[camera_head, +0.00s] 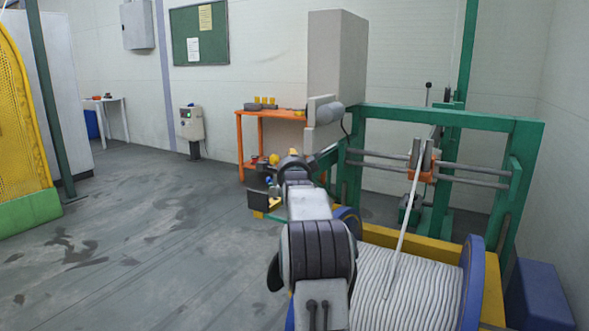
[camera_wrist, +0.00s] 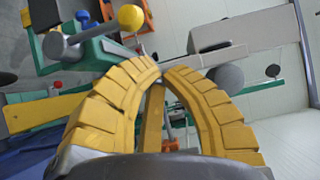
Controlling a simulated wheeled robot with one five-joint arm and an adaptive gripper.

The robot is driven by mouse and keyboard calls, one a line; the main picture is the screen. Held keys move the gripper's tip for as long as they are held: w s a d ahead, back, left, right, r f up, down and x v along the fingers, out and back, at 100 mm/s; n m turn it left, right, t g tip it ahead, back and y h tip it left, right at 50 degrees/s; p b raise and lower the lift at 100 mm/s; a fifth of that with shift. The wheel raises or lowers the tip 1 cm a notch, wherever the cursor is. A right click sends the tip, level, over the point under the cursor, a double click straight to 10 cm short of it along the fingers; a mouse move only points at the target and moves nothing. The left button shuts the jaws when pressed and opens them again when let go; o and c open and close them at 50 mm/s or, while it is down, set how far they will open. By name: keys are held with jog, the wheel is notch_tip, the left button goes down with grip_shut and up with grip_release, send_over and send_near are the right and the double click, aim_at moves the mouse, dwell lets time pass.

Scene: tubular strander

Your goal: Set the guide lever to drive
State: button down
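A lever with a yellow ball knob (camera_wrist: 131,18) and a grey shaft stands by a green housing (camera_wrist: 100,50), upper left in the wrist view. A smaller blue knob (camera_wrist: 82,16) is beside it. In the head view the yellow knob (camera_head: 274,159) and blue knob (camera_head: 268,180) show just left of my gripper. A black-knobbed lever (camera_head: 429,86) stands farther right on the green frame. No label shows which is the guide lever or its setting. My gripper (camera_wrist: 161,68) has its yellow fingertips together, with nothing held, apart from the yellow knob.
A blue-flanged spool of white rope (camera_head: 415,285) lies right of my arm, below the green frame (camera_head: 450,118). A grey cabinet (camera_head: 337,60) rises behind. An orange table (camera_head: 270,114) stands at the back.

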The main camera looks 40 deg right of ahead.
jog(key=r+v, duration=0.1)
jog(key=v, duration=0.6)
jog(key=shift+s+a+b, duration=0.2)
jog(key=shift+s+b, duration=0.05)
jog(key=shift+b, duration=0.1)
dwell(0.4)
jog(key=s+a+r+n+g+y+p, duration=0.1)
jog(key=s+a+n+y+p, duration=0.25)
jog(key=a, duration=0.55)
jog(key=s+a+r+n+g+y+p, duration=0.1)
jog(key=a+n+g+y+p, duration=0.1)
jog(key=a+n+p, duration=0.5)
jog(key=s+a+r+n+g+y+p, duration=0.1)
jog(key=s+a+n+y+p, duration=0.25)
jog(key=a, duration=0.65)
jog(key=s+a+n+g+y+p, duration=0.1)
jog(key=s+a+n+g+p, duration=0.2)
jog(key=s, duration=0.8)
jog(key=s+a+n+g+y+p, duration=0.1)
jog(key=s+a+n+g+p, duration=0.2)
jog(key=s+a+n+p, duration=0.5)
jog(key=s+a+n, duration=0.1)
jog(key=s+a, duration=0.2)
jog(key=shift+s+a+f+y, duration=0.25)
jog(key=shift+s+f+y, duration=0.05)
jog(key=shift+s, duration=0.05)
